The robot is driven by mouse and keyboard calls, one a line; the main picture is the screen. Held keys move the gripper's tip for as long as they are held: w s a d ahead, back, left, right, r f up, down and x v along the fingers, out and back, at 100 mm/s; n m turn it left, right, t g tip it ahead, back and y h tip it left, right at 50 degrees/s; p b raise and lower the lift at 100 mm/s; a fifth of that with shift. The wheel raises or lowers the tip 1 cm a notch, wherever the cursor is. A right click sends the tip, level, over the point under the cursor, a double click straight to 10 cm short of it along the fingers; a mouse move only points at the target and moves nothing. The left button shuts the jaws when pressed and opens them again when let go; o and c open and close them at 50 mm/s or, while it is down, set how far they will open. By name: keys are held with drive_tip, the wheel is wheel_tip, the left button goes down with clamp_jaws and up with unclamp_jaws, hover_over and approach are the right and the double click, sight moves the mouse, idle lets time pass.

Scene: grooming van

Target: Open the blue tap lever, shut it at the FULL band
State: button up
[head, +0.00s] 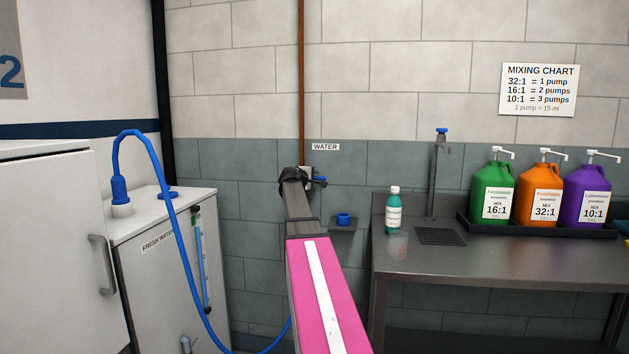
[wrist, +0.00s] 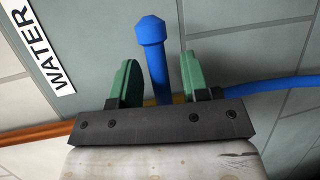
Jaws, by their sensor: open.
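The blue tap lever (wrist: 152,40) stands between the two green fingers of my gripper (wrist: 160,68) in the wrist view. The fingers are open, with a visible gap on each side of the lever. In the head view my gripper (head: 294,180) is at the wall tap under the WATER label (head: 325,147). A bit of blue at the tap (head: 320,179) shows to its right; the tap body is mostly hidden. The FRESH WATER tank (head: 150,275) has an upright sight gauge (head: 200,262) on its front; its level and bands are too small to read.
A blue hose (head: 163,180) arches from the tank top down to the floor. A blue cap (head: 343,218) sits on a small wall shelf. To the right, a steel bench (head: 480,265) holds a green bottle (head: 394,212) and several pump jugs. A copper pipe (head: 301,80) runs down the wall.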

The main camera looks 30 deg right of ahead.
drive_tip(key=shift+w+d, duration=0.1)
drive_tip(key=shift+d, duration=0.1)
clamp_jaws()
drive_tip(key=r+n+h, duration=0.1)
drive_tip(key=n, duration=0.1)
drive_tip(key=r+n+h, duration=0.1)
drive_tip(key=n, duration=0.1)
drive_tip(key=shift+w+a+r, duration=0.15)
drive_tip(key=shift+a+r, duration=0.05)
unclamp_jaws()
drive_tip(key=shift+a, duration=0.1)
drive_tip(key=v, duration=1)
drive_tip(key=shift+s+a, duration=0.25)
drive_tip(key=shift+s, duration=0.05)
